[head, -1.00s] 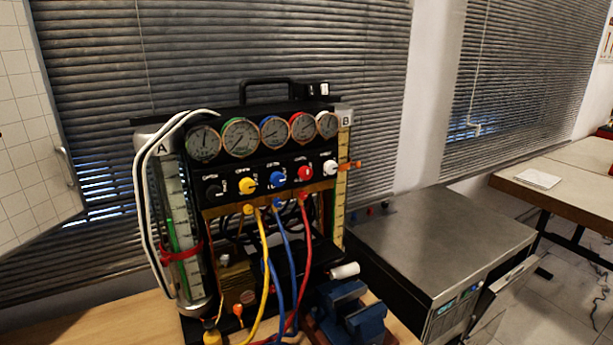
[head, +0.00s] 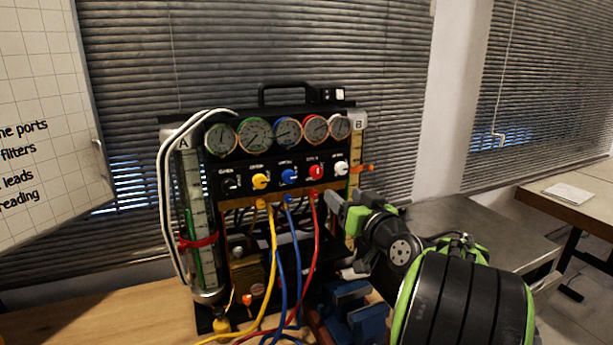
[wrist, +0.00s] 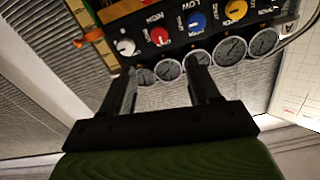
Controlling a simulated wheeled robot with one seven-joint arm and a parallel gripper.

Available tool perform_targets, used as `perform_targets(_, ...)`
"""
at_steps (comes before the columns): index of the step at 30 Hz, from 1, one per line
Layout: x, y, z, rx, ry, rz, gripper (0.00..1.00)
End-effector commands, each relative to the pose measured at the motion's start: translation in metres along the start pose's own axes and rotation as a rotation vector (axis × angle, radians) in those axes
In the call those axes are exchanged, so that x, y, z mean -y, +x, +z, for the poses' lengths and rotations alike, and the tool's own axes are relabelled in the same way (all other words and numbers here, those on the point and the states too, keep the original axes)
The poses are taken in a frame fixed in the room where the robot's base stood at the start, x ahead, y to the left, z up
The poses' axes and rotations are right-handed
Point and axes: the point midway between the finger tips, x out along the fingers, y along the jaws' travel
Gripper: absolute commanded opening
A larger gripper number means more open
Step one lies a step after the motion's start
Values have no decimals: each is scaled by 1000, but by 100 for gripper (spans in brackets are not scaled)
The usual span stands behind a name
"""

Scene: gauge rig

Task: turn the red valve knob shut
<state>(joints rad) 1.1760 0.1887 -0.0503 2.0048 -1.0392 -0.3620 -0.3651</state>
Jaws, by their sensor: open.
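The red valve knob (head: 316,172) is on the black panel of the gauge rig (head: 215,187), between the blue knob (head: 289,176) and the white knob (head: 341,168). In the wrist view, which is upside down, the red knob (wrist: 160,36) lies beyond the fingertips. My gripper (head: 345,212) is below and right of the red knob in the head view. The wrist view shows its two fingers (wrist: 163,75) apart with nothing between them. They look apart from the knob.
Yellow, blue and red hoses (head: 316,245) hang in front of the rig. A blue vise (head: 350,310) stands at its foot. An orange lever (head: 362,168) sticks out at the right. A grey metal-topped unit (head: 480,230) stands to the right.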

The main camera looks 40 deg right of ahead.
Motion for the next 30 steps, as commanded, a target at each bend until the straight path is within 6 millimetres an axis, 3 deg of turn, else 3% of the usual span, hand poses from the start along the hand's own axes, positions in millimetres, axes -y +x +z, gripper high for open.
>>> perform_targets(9, 3, 83, -2, 4, 2, -6, 61)
perform_targets(15, 2, 122, -1, 3, 1, -4, 61)
perform_targets(19, 2, 133, 0, 3, 2, -2, 61)
perform_targets(26, 1, 134, 1, 4, 1, -1, 61)
perform_targets(30, 1, 134, 1, 4, 1, -1, 43)
